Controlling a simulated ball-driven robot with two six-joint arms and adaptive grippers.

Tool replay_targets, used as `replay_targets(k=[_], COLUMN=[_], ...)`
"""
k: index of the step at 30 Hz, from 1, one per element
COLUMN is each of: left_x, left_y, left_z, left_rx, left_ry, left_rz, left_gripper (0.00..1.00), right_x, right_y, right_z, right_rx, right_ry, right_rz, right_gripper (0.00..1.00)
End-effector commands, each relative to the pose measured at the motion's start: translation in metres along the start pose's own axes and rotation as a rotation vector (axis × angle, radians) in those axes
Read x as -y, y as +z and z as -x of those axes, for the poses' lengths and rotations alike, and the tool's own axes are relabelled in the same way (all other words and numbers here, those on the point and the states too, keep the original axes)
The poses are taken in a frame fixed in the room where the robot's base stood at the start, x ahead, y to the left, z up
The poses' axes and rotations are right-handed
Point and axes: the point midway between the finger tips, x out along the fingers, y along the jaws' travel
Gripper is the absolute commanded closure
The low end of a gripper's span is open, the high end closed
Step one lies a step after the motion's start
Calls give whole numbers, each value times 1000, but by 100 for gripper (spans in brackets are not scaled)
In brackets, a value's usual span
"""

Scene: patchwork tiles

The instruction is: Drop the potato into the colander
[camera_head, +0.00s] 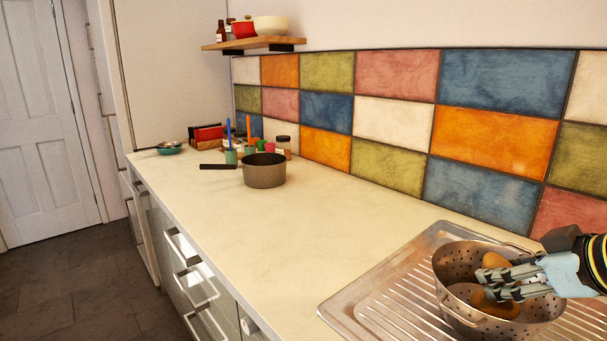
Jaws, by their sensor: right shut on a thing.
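The metal colander (455,264) stands on the ribbed steel drainer at the lower right. My right gripper (490,283) reaches in from the right edge, with its fingers over the colander. It is shut on the brown potato (496,260), which shows above the fingers, within the colander's outline. More brown surface (497,307) shows below the fingers; I cannot tell whether it is the same potato or another one. The fingers hide part of the colander's inside. My left gripper is not in view.
The steel drainer (372,297) surrounds the colander. A grey saucepan (265,172) with its handle to the left stands farther back, near several jars and utensils. The pale counter (235,225) between is clear. A wooden shelf (250,43) hangs above the far end.

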Motion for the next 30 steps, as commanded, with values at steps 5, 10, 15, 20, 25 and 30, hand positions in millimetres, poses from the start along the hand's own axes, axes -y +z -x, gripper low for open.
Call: replay_targets(k=[5, 10, 15, 20, 25, 30], left_x=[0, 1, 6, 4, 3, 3], left_y=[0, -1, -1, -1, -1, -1], left_z=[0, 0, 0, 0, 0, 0], left_rx=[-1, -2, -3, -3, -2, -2], left_ry=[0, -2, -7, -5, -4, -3], left_rz=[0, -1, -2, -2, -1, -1], left_gripper=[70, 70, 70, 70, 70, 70], right_x=[0, 0, 0, -1, -1, -2], right_y=[0, 0, 0, 1, 1, 1], right_z=[0, 0, 1, 17, 44, 64], right_rx=[-1, 0, 1, 3, 4, 4], right_ry=[0, 0, 0, 3, 3, 3], right_rz=[0, 0, 1, 6, 9, 6], right_gripper=[33, 25, 25, 25, 25, 25])
